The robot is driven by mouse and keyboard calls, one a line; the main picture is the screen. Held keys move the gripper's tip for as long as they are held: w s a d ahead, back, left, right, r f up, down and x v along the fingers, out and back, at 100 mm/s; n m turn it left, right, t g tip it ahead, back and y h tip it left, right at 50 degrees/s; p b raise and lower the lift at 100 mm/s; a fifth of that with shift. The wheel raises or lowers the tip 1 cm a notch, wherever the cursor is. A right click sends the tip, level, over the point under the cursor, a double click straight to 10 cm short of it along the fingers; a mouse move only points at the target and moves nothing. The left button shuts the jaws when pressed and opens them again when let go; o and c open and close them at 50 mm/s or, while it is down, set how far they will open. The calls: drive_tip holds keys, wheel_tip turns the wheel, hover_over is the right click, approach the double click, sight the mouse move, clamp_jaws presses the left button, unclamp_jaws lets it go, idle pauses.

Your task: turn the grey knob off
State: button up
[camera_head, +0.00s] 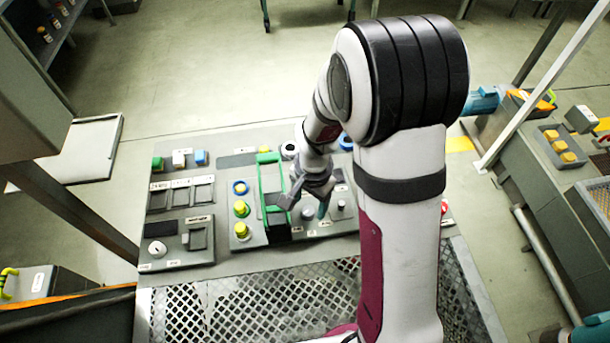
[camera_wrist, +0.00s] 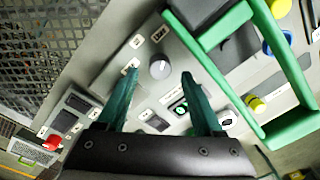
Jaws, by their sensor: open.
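The grey knob (camera_wrist: 160,67) is round and sits on a grey panel plate in the wrist view, with small white labels around it. It also shows in the head view (camera_head: 308,213), just below my gripper. My gripper (camera_wrist: 160,72) is open, with its two teal fingers on either side of the knob as seen from the wrist. In the head view my gripper (camera_head: 304,205) points down over the right part of the panel. I cannot tell whether the fingers touch the knob, and its pointer mark is too small to read.
A tall green handle (camera_wrist: 268,128) stands close to the knob; it also shows in the head view (camera_head: 270,185). Yellow buttons (camera_head: 240,208) lie beyond it to the left. A red button (camera_wrist: 53,142) is at lower left in the wrist view. A metal mesh (camera_head: 250,305) lies before the panel.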

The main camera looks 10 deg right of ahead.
sight(308, 213)
drive_tip(key=shift+f, duration=1.3)
clamp_jaws()
